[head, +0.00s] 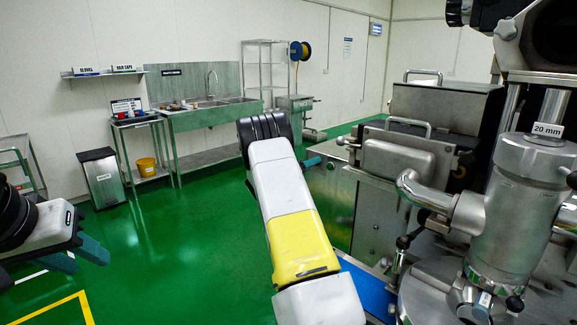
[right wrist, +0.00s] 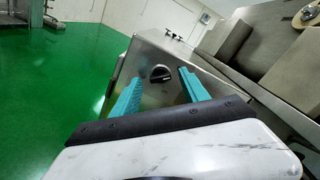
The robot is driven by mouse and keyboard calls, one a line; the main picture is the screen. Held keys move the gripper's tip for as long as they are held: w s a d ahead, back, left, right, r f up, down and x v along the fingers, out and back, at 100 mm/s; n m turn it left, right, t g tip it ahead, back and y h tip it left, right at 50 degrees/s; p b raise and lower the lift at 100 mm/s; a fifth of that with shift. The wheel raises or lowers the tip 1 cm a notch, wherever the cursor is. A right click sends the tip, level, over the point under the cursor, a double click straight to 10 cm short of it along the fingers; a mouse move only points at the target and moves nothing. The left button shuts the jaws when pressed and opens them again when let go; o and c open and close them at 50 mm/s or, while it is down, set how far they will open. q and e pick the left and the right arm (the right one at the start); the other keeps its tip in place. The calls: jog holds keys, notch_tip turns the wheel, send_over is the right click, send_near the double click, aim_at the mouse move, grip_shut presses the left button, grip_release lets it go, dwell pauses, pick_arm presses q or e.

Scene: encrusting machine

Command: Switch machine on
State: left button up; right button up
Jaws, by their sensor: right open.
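The encrusting machine (head: 400,215) is a large steel unit filling the right side of the head view. In the right wrist view, a dark rotary knob (right wrist: 160,73) sits on its steel side panel (right wrist: 190,52). My right gripper (right wrist: 159,77) is open, with its teal fingers on either side of the knob in the picture. I cannot tell whether they touch it. In the head view my right gripper (head: 313,162) is at the machine's left side, mostly hidden behind my forearm, and the knob is hidden. My left gripper (head: 76,256) is open and empty at the far left.
A steel sink (head: 205,112), a small side table (head: 145,165) and a bin (head: 101,176) stand along the back wall. A blue belt (head: 368,290) lies below my right arm. The green floor (head: 185,245) between my arms is clear.

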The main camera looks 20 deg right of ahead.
jog(key=shift+w+d, duration=0.15)
jog(key=shift+d, duration=0.15)
grip_shut()
